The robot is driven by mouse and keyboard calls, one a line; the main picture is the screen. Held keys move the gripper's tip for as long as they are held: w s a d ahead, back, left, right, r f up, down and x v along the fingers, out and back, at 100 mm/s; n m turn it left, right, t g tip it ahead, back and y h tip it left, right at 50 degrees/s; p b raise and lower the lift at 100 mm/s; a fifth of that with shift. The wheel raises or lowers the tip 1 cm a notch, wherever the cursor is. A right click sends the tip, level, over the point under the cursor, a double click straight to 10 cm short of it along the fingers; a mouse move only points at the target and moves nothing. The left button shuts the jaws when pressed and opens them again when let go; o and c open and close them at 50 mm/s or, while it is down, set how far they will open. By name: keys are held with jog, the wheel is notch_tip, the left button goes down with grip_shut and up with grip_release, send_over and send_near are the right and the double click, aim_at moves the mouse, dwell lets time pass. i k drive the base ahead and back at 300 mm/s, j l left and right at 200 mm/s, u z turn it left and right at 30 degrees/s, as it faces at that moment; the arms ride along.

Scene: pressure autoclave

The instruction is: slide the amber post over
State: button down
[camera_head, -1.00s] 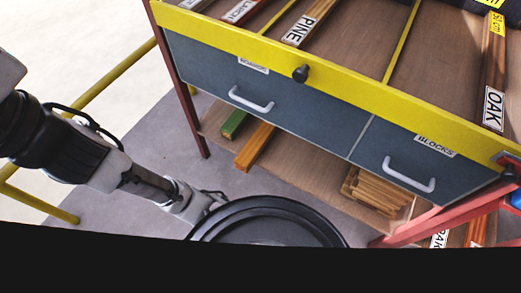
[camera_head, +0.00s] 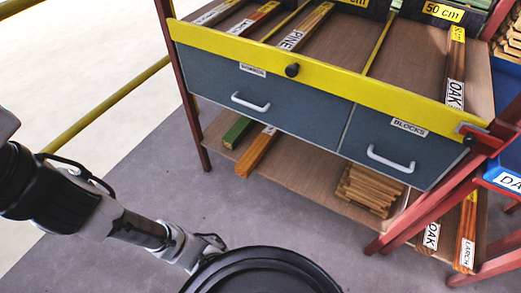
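An amber-orange post (camera_head: 257,151) lies on the lower shelf of the workbench, its near end sticking out past the shelf's front edge. A green post (camera_head: 238,131) lies just left of it. The far parts of both are hidden under the drawers. My arm reaches in from the left, low in the picture, and its wrist runs behind a black round part at the bottom. My gripper's fingers do not show. The visible part of my arm is apart from the amber post, below and left of it in the picture.
Two grey drawers (camera_head: 270,105) with white handles hang above the shelf. Several short blocks (camera_head: 369,190) sit on the shelf (camera_head: 310,172) to the right. Red legs and slanted red bars (camera_head: 440,190) stand at right. A yellow rail (camera_head: 105,105) runs at left. The floor in front is clear.

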aim_at(246, 164)
jog(key=i+l+z, duration=0.1)
jog(key=i, duration=0.3)
jog(key=i+l, duration=0.2)
jog(key=i, duration=0.15)
jog(key=i+l+z, duration=0.15)
jog(key=i, duration=0.25)
